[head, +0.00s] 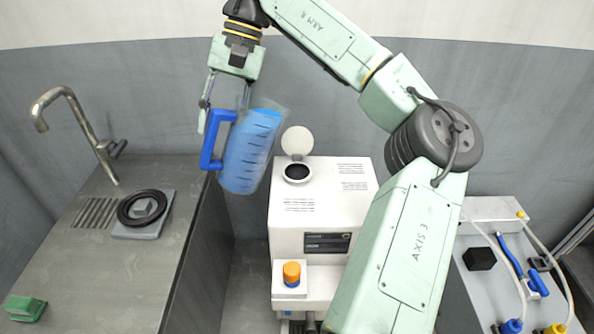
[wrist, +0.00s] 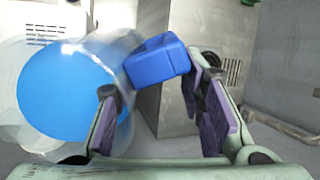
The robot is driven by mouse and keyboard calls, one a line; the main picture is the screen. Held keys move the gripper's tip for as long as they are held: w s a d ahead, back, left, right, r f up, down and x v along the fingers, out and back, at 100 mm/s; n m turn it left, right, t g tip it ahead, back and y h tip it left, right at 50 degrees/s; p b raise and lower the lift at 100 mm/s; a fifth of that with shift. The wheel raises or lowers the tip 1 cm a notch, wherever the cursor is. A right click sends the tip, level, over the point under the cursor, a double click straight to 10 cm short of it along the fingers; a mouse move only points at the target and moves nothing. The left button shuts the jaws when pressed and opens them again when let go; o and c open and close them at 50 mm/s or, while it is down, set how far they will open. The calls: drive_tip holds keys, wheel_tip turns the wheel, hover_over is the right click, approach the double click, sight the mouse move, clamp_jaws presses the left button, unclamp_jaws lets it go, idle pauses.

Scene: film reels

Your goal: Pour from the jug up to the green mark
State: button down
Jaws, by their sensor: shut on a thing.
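The clear jug (head: 248,152) holds blue liquid and has graduation lines and a blue handle (head: 211,140). It hangs in the air left of the white machine (head: 325,205), its top leaning right. My gripper (head: 222,108) is shut on the handle, above the counter's right edge. In the wrist view the jug's liquid (wrist: 70,88) fills the left side, and the handle (wrist: 158,62) lies between the fingers of my gripper (wrist: 155,88). The machine's round dark opening (head: 297,172) has its lid (head: 297,141) raised. I cannot make out a green mark.
The counter (head: 140,245) at left has a tap (head: 75,120), a black ring (head: 142,208) on a grey plate and a green block (head: 25,308). An orange knob (head: 291,271) is on the machine's front. A side unit (head: 490,275) with hoses is at right.

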drive_tip(key=shift+r, duration=0.1)
drive_tip(key=shift+r+g+y, duration=0.15)
drive_tip(key=shift+g+y, duration=0.15)
drive_tip(key=shift+y, duration=0.2)
drive_tip(key=shift+d, duration=0.1)
drive_tip(key=shift+w+d+r+g+y, duration=0.1)
drive_tip(key=shift+g+y, duration=0.2)
drive_tip(key=shift+y, duration=0.2)
drive_tip(key=shift+w+d+y, duration=0.1)
drive_tip(key=shift+d+y, duration=0.05)
drive_tip(key=shift+y, duration=0.25)
drive_tip(key=shift+w+d+g+y+b, duration=0.2)
drive_tip(key=shift+d+g+y+b, duration=0.15)
drive_tip(key=shift+g+y, duration=0.4)
idle(1.2)
